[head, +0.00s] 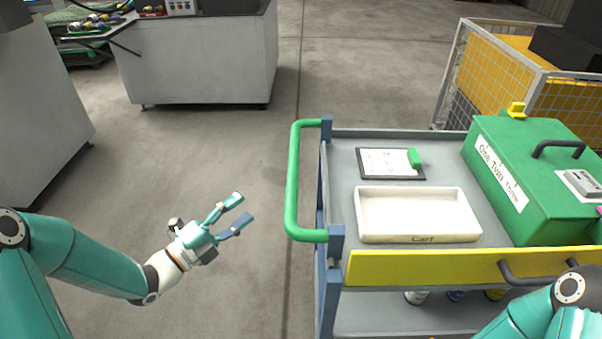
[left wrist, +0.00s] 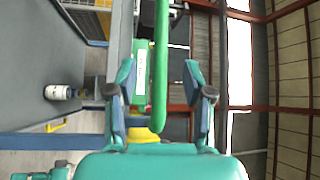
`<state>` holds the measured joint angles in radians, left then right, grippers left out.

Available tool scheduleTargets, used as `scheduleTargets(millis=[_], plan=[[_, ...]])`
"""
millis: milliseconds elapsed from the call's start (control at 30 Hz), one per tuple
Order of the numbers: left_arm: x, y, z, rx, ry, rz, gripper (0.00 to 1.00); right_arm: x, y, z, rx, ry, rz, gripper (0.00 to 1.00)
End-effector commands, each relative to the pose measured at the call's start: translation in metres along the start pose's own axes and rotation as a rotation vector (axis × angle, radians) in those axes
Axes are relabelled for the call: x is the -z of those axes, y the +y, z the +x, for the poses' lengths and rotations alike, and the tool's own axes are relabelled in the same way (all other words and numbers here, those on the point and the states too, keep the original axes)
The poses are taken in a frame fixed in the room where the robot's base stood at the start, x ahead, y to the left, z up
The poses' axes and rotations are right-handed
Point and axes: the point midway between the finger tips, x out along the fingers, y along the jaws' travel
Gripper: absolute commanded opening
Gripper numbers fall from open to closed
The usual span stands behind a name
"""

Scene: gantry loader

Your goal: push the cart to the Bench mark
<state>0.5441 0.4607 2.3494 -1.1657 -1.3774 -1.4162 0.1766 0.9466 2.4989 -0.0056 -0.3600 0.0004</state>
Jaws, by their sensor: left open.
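The cart (head: 340,150) is a grey two-level trolley with blue posts, right of centre in the head view. Its green push handle (head: 292,180) stands on the cart's left side. My left gripper (head: 241,209) is open and empty, left of the handle and apart from it, with its fingers pointing towards it. In the left wrist view the green handle (left wrist: 160,70) shows upright between the open fingers (left wrist: 158,85), farther ahead. My right arm enters at the lower right; its gripper is not in view. I see no Bench mark.
On the cart are a white tray (head: 420,213) labelled Cart, a clipboard (head: 375,164) and a green box (head: 500,165). A yellow mesh cage (head: 490,75) stands behind. A grey cabinet (head: 200,65) stands at the back left. The floor between cabinet and cart is clear.

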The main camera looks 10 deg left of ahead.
Motion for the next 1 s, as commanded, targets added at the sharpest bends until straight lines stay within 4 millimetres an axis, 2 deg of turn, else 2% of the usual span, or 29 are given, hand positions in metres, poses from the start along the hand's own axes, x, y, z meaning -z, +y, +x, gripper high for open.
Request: scheduleTargets(millis=[267,700,833,1000], plan=[[0.003,-0.004,0.038,0.005,0.009,0.006,0.52,0.0,-0.004,-0.012,0.0,0.0,0.0,0.0],[0.003,-0.003,0.131,0.002,0.007,0.005,0.52,0.0,-0.013,-0.035,0.0,0.0,0.0,0.0],[0.002,-0.002,0.149,0.001,0.005,0.003,0.52,0.0,-0.014,-0.039,0.0,0.0,0.0,0.0],[0.002,-0.002,0.163,0.002,0.004,0.003,0.52,0.0,-0.015,-0.042,0.0,0.0,0.0,0.0]])
